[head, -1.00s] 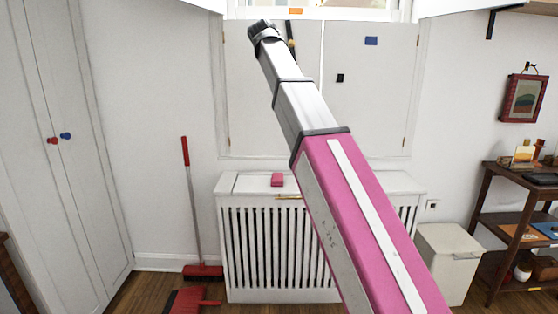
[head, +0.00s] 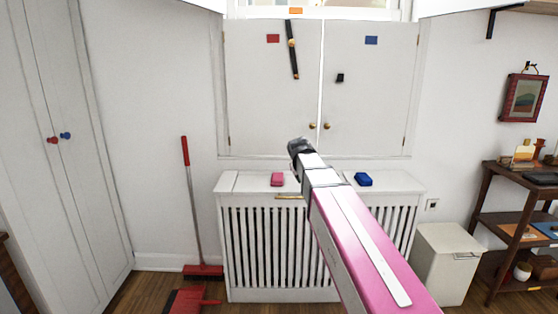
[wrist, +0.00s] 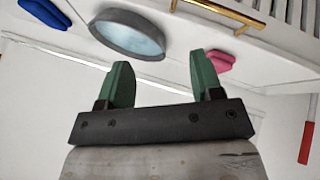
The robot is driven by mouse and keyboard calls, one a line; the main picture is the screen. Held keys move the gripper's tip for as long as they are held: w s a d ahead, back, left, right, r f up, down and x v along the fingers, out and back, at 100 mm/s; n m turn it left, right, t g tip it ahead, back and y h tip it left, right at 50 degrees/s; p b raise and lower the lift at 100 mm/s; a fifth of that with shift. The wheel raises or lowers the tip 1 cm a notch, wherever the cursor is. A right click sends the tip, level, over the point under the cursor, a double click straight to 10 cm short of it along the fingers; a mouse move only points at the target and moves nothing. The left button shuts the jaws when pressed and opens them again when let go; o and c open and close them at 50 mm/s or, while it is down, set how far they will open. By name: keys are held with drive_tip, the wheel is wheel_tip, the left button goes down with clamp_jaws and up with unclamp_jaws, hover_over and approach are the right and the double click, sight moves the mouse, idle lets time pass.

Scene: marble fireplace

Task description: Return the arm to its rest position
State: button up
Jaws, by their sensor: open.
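My arm reaches up from the lower right of the head view, and its dark end with my gripper (head: 299,147) is over the back of the white radiator cover, in front of the wall cabinet doors. The fingers are too small to make out there. In the wrist view my gripper (wrist: 160,60) shows two green fingers set wide apart, with nothing between them. The gripper is open and empty.
The radiator cover (head: 235,188) bears a pink block (head: 277,180) and a blue block (head: 363,179). An oval grey dish-like thing (wrist: 103,36) shows in the wrist view. A broom (head: 190,200) leans left. A bin (head: 440,265) and shelf (head: 500,168) stand right.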

drive_tip(key=s+d+f+m+g+y, duration=0.1)
drive_tip(key=s+d+f+m+g, duration=0.1)
drive_tip(key=s+f, duration=1)
drive_tip(key=s+d+f+m+g+y, duration=0.1)
drive_tip(key=s+d+f+g, duration=0.3)
drive_tip(key=s+f, duration=0.8)
wheel_tip(320, 180, down, 5)
drive_tip(key=shift+s+d+f+m+y, duration=0.15)
drive_tip(key=shift+s+d+m+y, duration=0.3)
drive_tip(key=shift+d, duration=0.65)
drive_tip(key=shift+w, duration=0.2)
